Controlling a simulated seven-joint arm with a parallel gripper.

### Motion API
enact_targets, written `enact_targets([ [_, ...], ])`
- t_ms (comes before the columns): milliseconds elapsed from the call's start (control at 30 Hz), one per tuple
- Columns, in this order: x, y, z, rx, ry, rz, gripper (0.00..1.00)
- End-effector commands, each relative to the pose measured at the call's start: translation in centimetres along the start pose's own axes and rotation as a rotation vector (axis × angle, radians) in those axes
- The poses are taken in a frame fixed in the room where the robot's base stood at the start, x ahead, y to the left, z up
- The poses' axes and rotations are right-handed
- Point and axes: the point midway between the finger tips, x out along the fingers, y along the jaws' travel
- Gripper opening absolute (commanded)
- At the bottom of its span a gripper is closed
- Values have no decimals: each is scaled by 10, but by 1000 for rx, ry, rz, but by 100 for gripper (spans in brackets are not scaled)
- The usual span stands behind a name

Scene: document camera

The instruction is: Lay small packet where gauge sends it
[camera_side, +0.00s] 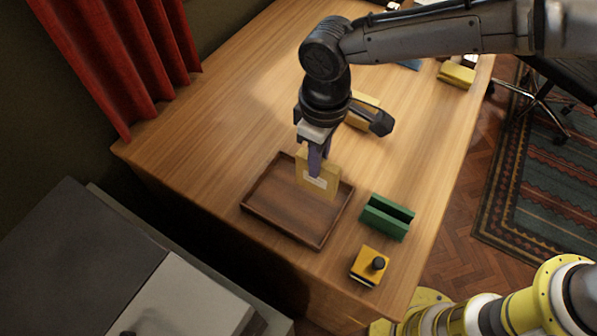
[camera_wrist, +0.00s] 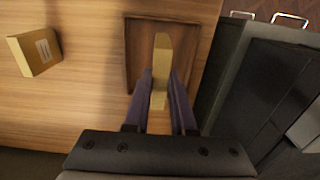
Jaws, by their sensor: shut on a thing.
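My gripper (camera_side: 318,166) is shut on a tan packet (camera_side: 318,180) with a white label, held upright on edge. The packet also shows end-on between the fingers in the wrist view (camera_wrist: 161,60). It is over the brown wooden tray (camera_side: 268,222), which also shows in the wrist view (camera_wrist: 131,60); I cannot tell whether its lower edge touches the floor of the tray. A green slotted block (camera_side: 387,217), perhaps the gauge, stands to the right of the tray, its slot empty. Another tan packet (camera_wrist: 36,54) with a label lies on the desk, partly hidden behind my gripper in the side view.
A yellow block (camera_side: 456,75) and other small items are at the far end of the desk. A red curtain (camera_side: 120,60) hangs at the left. The desk's left half is clear.

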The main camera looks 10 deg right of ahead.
Motion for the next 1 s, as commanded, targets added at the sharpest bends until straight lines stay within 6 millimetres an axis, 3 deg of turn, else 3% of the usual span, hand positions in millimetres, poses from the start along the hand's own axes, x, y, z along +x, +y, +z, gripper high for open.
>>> enact_targets([
  [33, 12, 0, -7, 0, -6, 0, 0],
  [233, 38, -1, -29, 0, -2, 0, 0],
  [467, 48, -2, -38, 0, -2, 0, 0],
  [700, 78, -2, -39, 0, -3, 0, 0],
  [1000, 81, -2, -40, 0, -1, 0, 0],
])
